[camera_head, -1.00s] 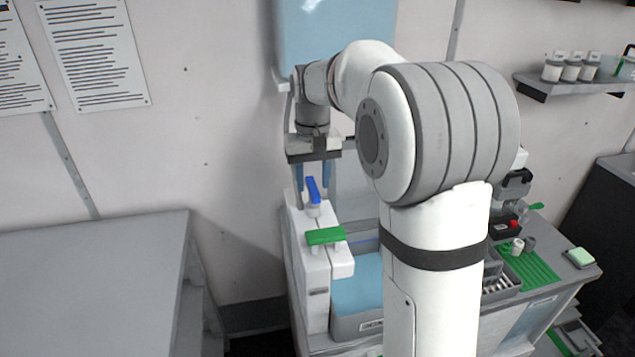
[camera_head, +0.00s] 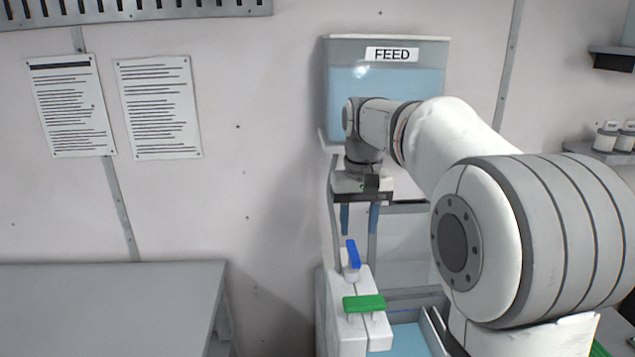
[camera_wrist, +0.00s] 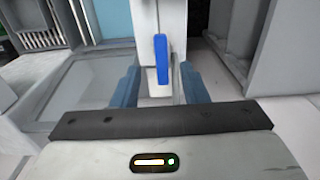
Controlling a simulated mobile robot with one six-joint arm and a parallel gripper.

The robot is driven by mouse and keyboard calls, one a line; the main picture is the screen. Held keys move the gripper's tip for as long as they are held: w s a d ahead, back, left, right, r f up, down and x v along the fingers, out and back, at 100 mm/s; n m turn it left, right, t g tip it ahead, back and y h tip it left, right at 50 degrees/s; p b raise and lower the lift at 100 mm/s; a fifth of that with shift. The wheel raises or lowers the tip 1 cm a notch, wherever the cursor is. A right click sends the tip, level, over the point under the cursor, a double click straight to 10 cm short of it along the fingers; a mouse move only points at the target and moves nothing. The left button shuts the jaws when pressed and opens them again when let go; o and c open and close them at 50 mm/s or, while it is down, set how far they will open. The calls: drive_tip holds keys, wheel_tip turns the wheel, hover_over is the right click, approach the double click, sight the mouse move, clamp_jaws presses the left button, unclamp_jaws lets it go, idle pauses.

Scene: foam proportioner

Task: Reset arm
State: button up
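My gripper (camera_head: 359,218) points down above the white valve block, its two blue fingers spread with nothing between them. In the wrist view my gripper (camera_wrist: 160,90) is open, and the blue valve handle (camera_wrist: 161,58) shows between and beyond its fingers. In the head view the blue handle (camera_head: 353,254) stands upright just below the fingertips, apart from them. A green handle (camera_head: 364,303) lies crosswise on the white block (camera_head: 347,325) nearer to me.
A FEED tank (camera_head: 388,80) with blue liquid hangs on the wall behind my arm. A light blue basin (camera_head: 402,340) lies right of the valve block. A grey table (camera_head: 110,300) stands at left with a clear top. A shelf (camera_head: 600,155) holds small jars at right.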

drive_tip(key=s+f+t, duration=0.1)
drive_tip(key=s+f, duration=0.2)
drive_tip(key=s, duration=0.5)
drive_tip(key=s+d+f+t, duration=0.1)
drive_tip(key=s+f, duration=0.3)
drive_tip(key=s, duration=0.3)
drive_tip(key=s+f+t, duration=0.1)
drive_tip(key=s+f, duration=0.2)
drive_tip(key=s, duration=0.5)
drive_tip(key=shift+s+d+f, duration=0.15)
drive_tip(key=shift+s+d, duration=0.05)
drive_tip(key=shift+s, duration=0.15)
drive_tip(key=shift+s, duration=0.1)
